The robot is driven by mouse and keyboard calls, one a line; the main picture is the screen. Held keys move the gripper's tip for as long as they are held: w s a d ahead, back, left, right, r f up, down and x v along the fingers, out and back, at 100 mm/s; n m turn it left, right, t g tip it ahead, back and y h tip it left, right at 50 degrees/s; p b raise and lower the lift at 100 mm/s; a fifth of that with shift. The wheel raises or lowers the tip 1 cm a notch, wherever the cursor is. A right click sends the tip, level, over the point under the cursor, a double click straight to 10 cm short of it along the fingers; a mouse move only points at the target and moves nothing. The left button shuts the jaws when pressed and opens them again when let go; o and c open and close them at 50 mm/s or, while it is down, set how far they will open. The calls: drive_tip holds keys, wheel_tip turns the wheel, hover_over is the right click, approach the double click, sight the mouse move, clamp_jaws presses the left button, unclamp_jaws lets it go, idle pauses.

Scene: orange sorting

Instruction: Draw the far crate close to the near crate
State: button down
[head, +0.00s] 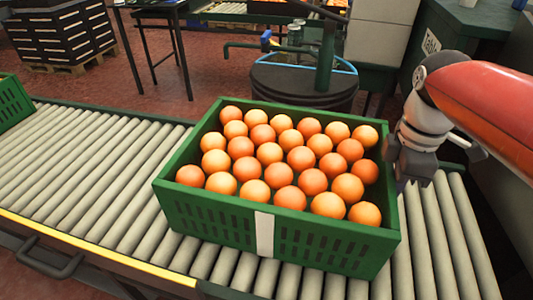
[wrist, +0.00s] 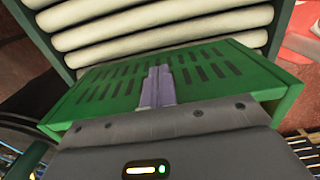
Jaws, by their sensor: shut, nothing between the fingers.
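The near crate (head: 215,228) is green, slotted and full of oranges (head: 283,171), and it sits upright on the roller conveyor. The far crate (head: 12,102) is green too and is cut off by the left edge of the head view, so its contents are hidden. A wide gap of bare rollers lies between the two crates. My gripper (head: 403,180) is at the right end of the near crate, pointing down. In the wrist view the fingers (wrist: 157,72) are shut together and empty, in front of a green slotted crate wall (wrist: 105,88). Contact with the wall cannot be told.
The conveyor's rollers (head: 90,160) are clear to the left of the near crate, with a yellow edge strip (head: 90,250) along the front. A dark drum (head: 303,85) with a green pipe stands behind the conveyor. A dark table (head: 160,10) stands farther back.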

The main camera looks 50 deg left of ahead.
sight(265, 154)
drive_tip(key=s+a, duration=0.5)
drive_tip(key=a, duration=0.2)
drive_tip(key=s+a, duration=0.5)
drive_tip(key=a, duration=0.3)
drive_tip(key=s+a, duration=0.5)
drive_tip(key=a, duration=0.2)
drive_tip(key=shift+s+a, duration=0.15)
drive_tip(key=shift+a, duration=0.15)
drive_tip(key=shift+w+d+b, duration=0.4)
drive_tip(key=shift+w+d, duration=0.35)
drive_tip(key=shift+d, duration=0.3)
wheel_tip(265, 154, up, 12)
drive_tip(key=shift+p, duration=0.4)
